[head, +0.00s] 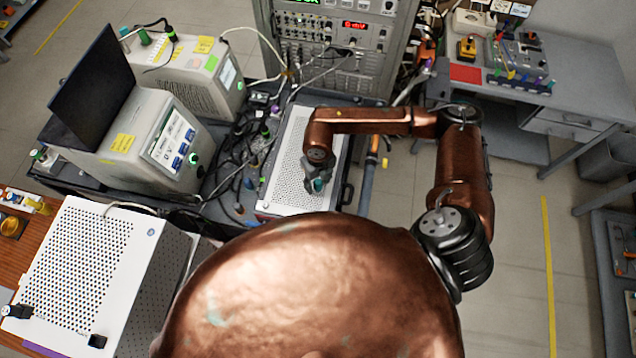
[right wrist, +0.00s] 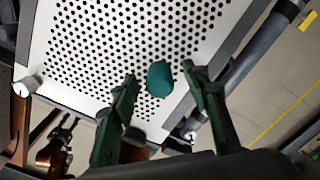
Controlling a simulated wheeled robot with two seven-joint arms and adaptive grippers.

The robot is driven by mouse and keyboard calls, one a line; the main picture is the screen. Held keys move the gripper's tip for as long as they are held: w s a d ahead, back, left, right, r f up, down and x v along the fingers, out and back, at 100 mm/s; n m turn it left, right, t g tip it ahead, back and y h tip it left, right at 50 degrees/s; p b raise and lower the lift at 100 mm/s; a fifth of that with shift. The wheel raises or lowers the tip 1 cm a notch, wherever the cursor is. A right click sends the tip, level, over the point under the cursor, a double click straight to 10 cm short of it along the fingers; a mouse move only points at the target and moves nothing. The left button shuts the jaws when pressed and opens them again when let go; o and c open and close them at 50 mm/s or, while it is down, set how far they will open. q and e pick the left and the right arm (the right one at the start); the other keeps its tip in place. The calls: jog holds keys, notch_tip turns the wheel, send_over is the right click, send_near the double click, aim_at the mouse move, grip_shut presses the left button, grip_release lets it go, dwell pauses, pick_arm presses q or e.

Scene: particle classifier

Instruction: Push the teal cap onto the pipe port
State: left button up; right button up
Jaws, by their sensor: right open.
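The teal cap (right wrist: 160,78) shows in the right wrist view over the white perforated panel (right wrist: 110,30), between the two dark green fingers of my right gripper (right wrist: 162,88). The fingers are open, with a visible gap on each side of the cap. I cannot tell whether the cap rests on the panel or on a port; what is under it is hidden. In the head view, my right gripper (head: 318,182) is above the same white panel (head: 290,165). The pipe port cannot be made out in either view. My left gripper is not in view.
Cables lie left of the panel, beside a white box with a screen (head: 170,140) and a laptop (head: 95,80). An instrument rack (head: 335,50) stands behind. A dark pipe (right wrist: 255,45) runs along the panel's right edge. Open floor lies to the right.

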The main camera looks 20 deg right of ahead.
jog(key=shift+c, duration=0.5)
jog(key=c, duration=0.9)
jog(key=shift+r, duration=0.1)
